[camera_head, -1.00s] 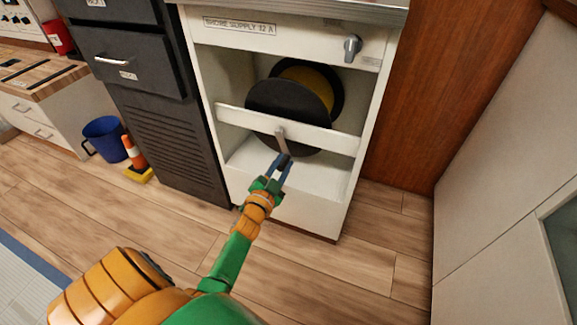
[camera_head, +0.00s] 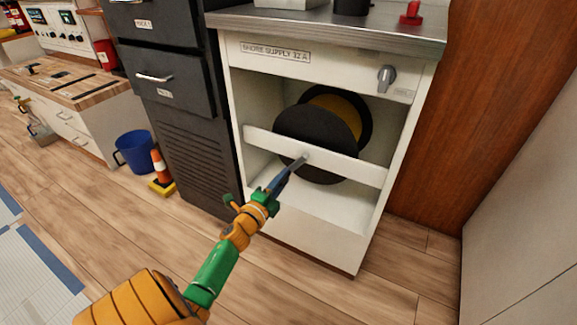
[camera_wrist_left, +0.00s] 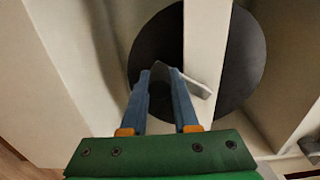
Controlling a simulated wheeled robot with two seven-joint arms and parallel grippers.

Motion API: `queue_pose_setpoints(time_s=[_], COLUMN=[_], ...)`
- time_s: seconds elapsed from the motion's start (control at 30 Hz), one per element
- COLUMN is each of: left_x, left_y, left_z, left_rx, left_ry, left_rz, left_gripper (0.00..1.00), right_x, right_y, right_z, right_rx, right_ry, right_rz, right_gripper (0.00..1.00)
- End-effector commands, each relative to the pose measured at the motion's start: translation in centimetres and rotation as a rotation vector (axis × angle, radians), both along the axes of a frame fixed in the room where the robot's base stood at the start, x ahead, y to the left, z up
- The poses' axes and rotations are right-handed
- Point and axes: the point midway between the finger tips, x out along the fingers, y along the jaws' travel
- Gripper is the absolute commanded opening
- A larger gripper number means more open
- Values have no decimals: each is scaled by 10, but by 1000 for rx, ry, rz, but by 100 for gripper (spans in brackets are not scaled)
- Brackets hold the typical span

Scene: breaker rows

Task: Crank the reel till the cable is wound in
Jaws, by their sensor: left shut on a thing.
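The reel (camera_head: 315,135) is a black disc with a yellow winding (camera_head: 345,104) behind it, inside an open white cabinet labelled "SHORE SUPPLY 32 A". A white crossbar (camera_head: 350,170) runs in front of the reel. A small grey crank (camera_head: 305,156) is at the bar's front; its plate also shows in the left wrist view (camera_wrist_left: 195,86). My left gripper (camera_head: 298,164) is shut on the crank's handle, in front of the bar; its blue fingers stand either side of the plate's end in the left wrist view (camera_wrist_left: 164,85). The handle itself is mostly hidden. My right gripper is out of view.
A grey knob (camera_head: 386,77) is at the cabinet's upper right. Black drawers (camera_head: 165,85) stand close on the left, and a wooden panel (camera_head: 480,110) on the right. A blue bucket (camera_head: 135,152) and an orange cone (camera_head: 161,168) are on the floor. The floor in front is clear.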

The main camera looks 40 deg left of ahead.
Motion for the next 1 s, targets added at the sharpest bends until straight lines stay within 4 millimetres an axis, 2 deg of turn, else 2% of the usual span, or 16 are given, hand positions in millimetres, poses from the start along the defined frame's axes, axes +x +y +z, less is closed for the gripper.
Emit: queue_pose_setpoints(time_s=[0.6, 1.0], left_x=[-6, -8], left_y=[27, 32], left_z=[34, 48], left_rx=[534, 725], left_ry=[128, 174], left_rz=[0, 0], left_gripper=[0, 0], right_x=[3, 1], right_y=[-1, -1], right_z=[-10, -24], right_rx=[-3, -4], right_ry=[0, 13], right_rz=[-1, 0], right_gripper=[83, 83])
